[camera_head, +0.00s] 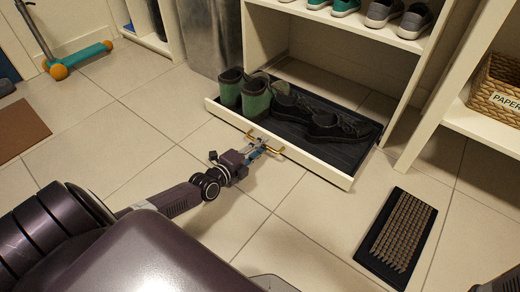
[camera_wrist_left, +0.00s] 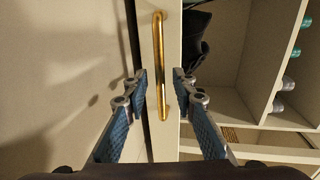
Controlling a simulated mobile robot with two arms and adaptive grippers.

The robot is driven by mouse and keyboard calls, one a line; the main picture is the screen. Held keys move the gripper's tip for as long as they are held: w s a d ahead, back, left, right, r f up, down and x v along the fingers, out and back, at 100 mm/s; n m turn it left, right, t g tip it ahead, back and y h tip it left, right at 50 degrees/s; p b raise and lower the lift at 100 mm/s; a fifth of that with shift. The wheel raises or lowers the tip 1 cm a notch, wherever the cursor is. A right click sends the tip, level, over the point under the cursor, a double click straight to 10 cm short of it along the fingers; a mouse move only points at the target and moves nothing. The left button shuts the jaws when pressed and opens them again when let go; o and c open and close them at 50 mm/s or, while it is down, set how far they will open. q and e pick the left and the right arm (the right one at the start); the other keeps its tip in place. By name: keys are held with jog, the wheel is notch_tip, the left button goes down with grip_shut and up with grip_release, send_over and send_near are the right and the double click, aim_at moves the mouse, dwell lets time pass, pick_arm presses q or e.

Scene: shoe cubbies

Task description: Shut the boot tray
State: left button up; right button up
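The boot tray (camera_head: 318,168) is pulled out from the bottom of the white shoe cubby, with a pale front board and a dark liner. Green boots (camera_head: 256,98) and dark shoes (camera_head: 337,127) stand in it. A brass bar handle (camera_head: 277,151) is on its front; it shows upright in the left wrist view (camera_wrist_left: 161,65). My left gripper (camera_head: 262,147) is at the handle. In the left wrist view its open fingers (camera_wrist_left: 160,88) lie on either side of the bar, with gaps visible on both sides. My right gripper is not in view.
Shoes (camera_head: 383,12) sit on the shelf above. A wicker basket (camera_head: 497,85) is in the right unit. A dark mat with a brown brush-like top (camera_head: 396,232) lies on the floor at right. A metal bin (camera_head: 210,35) and a scooter (camera_head: 78,58) stand behind. The floor before the tray is clear.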

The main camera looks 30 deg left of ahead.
pick_arm(q)
grip_shut()
dwell(0.4)
